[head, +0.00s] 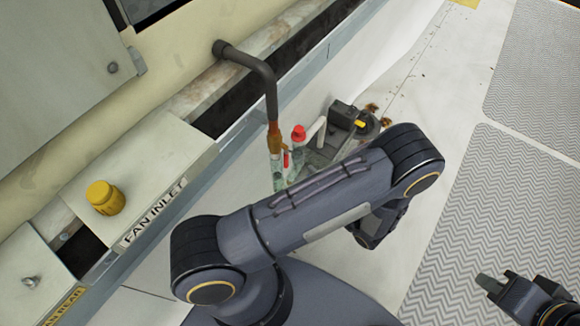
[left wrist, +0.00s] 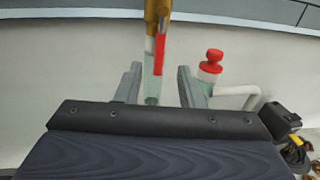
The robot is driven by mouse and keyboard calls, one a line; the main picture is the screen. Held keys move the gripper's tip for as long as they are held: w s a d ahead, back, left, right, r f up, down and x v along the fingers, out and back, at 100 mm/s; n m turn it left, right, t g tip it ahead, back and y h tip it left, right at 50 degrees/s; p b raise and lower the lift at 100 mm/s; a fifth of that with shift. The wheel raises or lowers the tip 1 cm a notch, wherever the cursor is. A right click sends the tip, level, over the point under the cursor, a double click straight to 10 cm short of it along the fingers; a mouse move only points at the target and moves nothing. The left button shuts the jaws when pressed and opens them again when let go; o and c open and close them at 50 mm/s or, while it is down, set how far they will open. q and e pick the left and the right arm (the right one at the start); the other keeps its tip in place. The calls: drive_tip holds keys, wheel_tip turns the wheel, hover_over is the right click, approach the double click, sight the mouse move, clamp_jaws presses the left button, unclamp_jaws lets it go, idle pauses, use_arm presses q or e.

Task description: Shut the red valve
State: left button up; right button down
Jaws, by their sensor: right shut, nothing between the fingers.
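The red valve handle (head: 286,160) is a small lever on the brass fitting (head: 274,137) of a dark bent pipe. In the left wrist view the red handle (left wrist: 159,55) hangs down, roughly along the pipe, beside the clear lower section (left wrist: 152,88). My left gripper (left wrist: 159,85) is open, its fingers apart to either side of the pipe in that view; I cannot tell how far ahead the pipe is. My right gripper (head: 491,286) is shut and empty at the lower right, far from the valve.
A red-capped fitting (head: 298,133) with a white bent pipe (left wrist: 238,92) stands just right of the valve. A dark pump-like unit (head: 350,118) is beyond. A metal rail (head: 325,50) runs behind the pipe. A yellow cap (head: 104,197) sits at left. Patterned floor (head: 510,190) is clear at right.

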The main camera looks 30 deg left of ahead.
sight(285, 157)
use_arm(q)
drive_tip(key=b+x, duration=0.1)
drive_tip(key=x, duration=0.6)
drive_tip(key=shift+a, duration=0.35)
drive_tip(key=shift+w, duration=0.1)
clamp_jaws()
